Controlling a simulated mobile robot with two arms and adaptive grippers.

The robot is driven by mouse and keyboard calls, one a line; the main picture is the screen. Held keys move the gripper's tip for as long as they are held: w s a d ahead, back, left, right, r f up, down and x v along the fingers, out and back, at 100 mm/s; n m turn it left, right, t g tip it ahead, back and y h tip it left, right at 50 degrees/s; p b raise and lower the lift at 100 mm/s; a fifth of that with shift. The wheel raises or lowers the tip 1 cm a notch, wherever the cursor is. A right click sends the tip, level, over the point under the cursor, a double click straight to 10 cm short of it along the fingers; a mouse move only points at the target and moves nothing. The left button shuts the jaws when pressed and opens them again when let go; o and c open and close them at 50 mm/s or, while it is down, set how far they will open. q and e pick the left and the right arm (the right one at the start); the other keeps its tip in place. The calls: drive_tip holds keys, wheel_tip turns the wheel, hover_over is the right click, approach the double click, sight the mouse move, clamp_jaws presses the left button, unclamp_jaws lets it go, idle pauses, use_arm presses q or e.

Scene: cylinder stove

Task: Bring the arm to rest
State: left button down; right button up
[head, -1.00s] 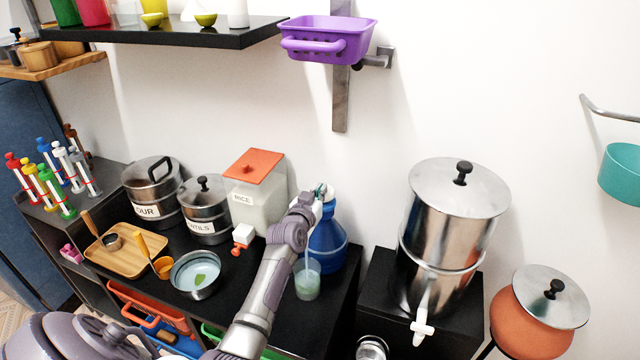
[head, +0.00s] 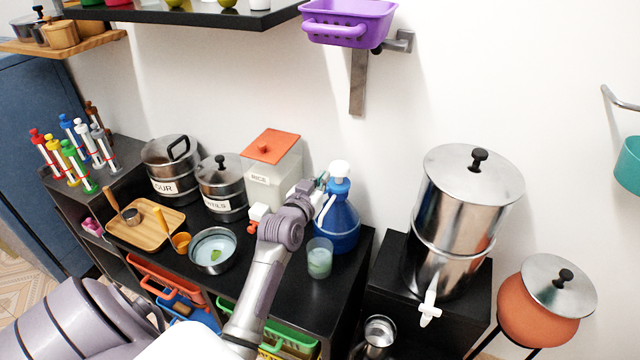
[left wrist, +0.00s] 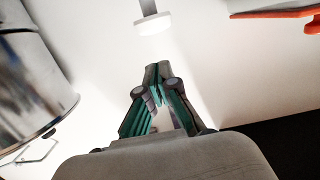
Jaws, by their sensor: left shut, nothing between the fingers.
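My left arm comes up from the bottom of the head view, and its left gripper (head: 322,184) is just left of the blue pump bottle (head: 338,222), near its white top. In that view the fingers are small and partly hidden by the wrist, and I cannot tell whether they touch the bottle. In the left wrist view the left gripper (left wrist: 157,78) shows with its green-sided fingers brought together at the tips, shut and empty. My right gripper is not in view.
A cup of pale liquid (head: 319,258), a rice container (head: 272,180) and a metal bowl (head: 212,250) stand close to the arm on the black counter. A steel dispenser (head: 455,215) stands to the right. A purple basket (head: 348,22) hangs above.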

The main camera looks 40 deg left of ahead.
use_arm(q)
drive_tip(key=shift+v, duration=0.85)
drive_tip(key=shift+w+r, duration=0.1)
